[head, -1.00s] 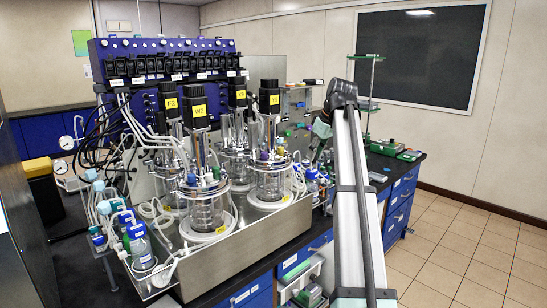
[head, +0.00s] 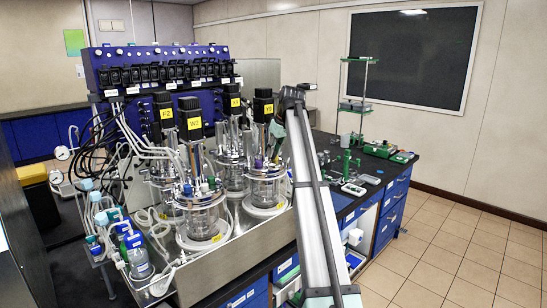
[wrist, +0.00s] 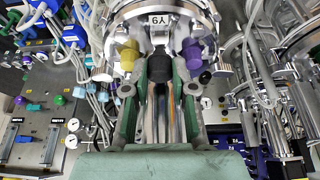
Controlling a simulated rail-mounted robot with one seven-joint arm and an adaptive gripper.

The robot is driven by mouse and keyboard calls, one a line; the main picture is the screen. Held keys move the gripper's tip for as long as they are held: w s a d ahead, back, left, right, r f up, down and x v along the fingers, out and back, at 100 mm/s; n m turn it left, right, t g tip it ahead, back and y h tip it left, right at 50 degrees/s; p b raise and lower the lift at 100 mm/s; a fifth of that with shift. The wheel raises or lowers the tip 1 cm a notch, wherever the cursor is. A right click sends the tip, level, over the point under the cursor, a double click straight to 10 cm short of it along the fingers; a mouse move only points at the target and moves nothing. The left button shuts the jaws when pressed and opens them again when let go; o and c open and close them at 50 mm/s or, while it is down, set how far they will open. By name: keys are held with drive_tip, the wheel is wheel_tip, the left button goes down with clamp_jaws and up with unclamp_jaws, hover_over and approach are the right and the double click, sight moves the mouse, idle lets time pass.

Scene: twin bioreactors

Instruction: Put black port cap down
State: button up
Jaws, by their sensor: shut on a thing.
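The black port cap (wrist: 175,68) shows in the wrist view between my gripper's fingertips. My gripper (wrist: 170,76) is shut on it, just in front of a vessel's headplate (wrist: 160,22) with a "6" label. A yellow cap (wrist: 127,55) is to the left of it and a purple cap (wrist: 192,54) to the right. I cannot tell whether the black cap touches the headplate. In the head view, my arm (head: 312,185) reaches up beside the right front vessel (head: 266,185), and my gripper and the black cap cannot be made out.
Several glass vessels with tubing stand on a steel base (head: 235,240). A blue control unit (head: 160,70) is behind them. Small bottles (head: 135,255) stand at the left front. The bench on the right holds a green rack (head: 362,90) and green-based items (head: 403,157). Tiled floor at right is clear.

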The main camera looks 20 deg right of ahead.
sight(274, 155)
wheel_tip(274, 155, down, 3)
drive_tip(key=shift+w+f+p, duration=0.1)
drive_tip(key=shift+p, duration=0.8)
drive_tip(key=shift+f, duration=0.15)
drive_tip(key=shift+a+f, duration=0.1)
drive_tip(key=shift+f, duration=0.25)
drive_tip(key=o, duration=0.8)
drive_tip(key=shift+o, duration=0.3)
drive_tip(key=shift+f, duration=0.15)
drive_tip(key=shift+r, duration=0.75)
drive_tip(key=b+v, duration=0.3)
drive_tip(key=v, duration=0.8)
drive_tip(key=shift+r, duration=0.25)
